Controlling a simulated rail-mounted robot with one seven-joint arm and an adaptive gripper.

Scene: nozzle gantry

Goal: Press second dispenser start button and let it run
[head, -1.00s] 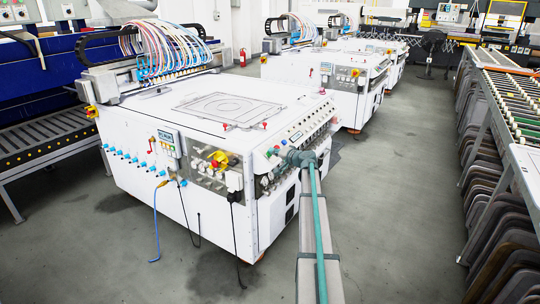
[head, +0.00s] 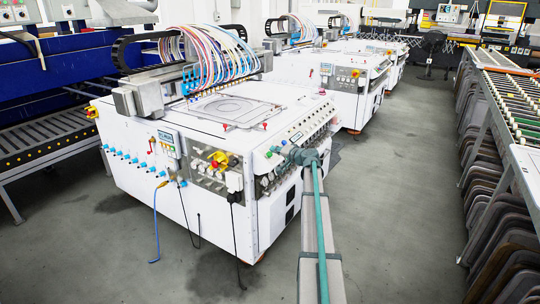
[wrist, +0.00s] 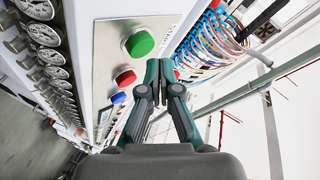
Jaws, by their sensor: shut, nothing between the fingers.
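The nearest white dispenser (head: 170,180) stands at left centre in the head view, with a plate with a ring outline (head: 235,110) on its top. Its gantry (head: 165,85), with many coloured hoses, stands partway over the plate's left side. In the wrist view a large green button (wrist: 140,43) sits on the panel, with a red button (wrist: 125,78) and a blue button (wrist: 118,98) below it. My gripper (wrist: 159,75) is shut and empty, its tips just right of the green and red buttons. I cannot tell whether it touches the panel. The button is uncovered.
A row of gauges (wrist: 46,58) runs along the panel's left in the wrist view. More white machines (head: 340,80) stand behind. A roller rack (head: 505,100) is at the right, and a blue machine (head: 70,70) at the left. The grey floor between is clear.

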